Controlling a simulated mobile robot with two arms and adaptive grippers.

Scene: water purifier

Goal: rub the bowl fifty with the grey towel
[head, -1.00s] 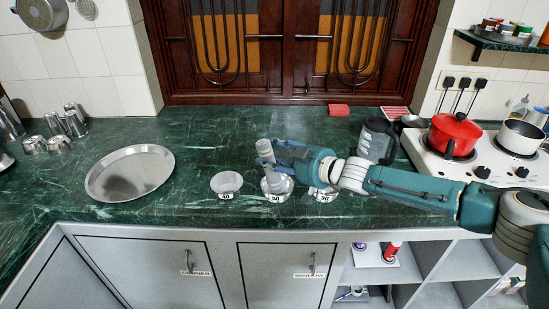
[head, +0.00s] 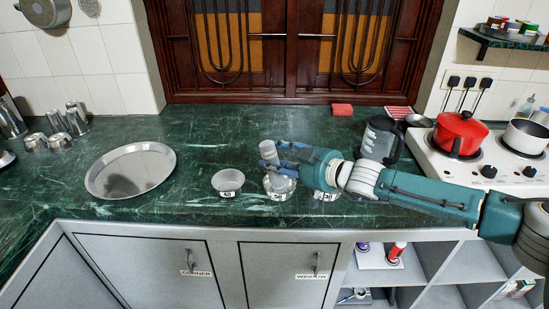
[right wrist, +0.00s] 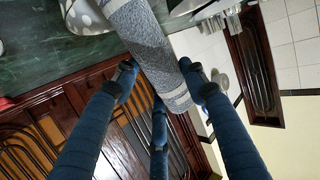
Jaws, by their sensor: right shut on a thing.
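My right gripper (head: 282,160) is shut on a rolled grey towel (head: 268,151), low over the counter. In the right wrist view the towel (right wrist: 150,50) is speckled grey with a pale band near one end, and lies between the blue fingers (right wrist: 160,85). A pale bowl (right wrist: 86,15) shows beside the towel in the right wrist view. My left gripper is out of view.
Another labelled bowl (head: 228,182) stands left of bowl fifty. A third (head: 326,194) is to the right, mostly under my gripper. A round metal tray (head: 131,171) lies further left. A dark-handled jug (head: 378,139) and a stove with a red pot (head: 460,133) are right.

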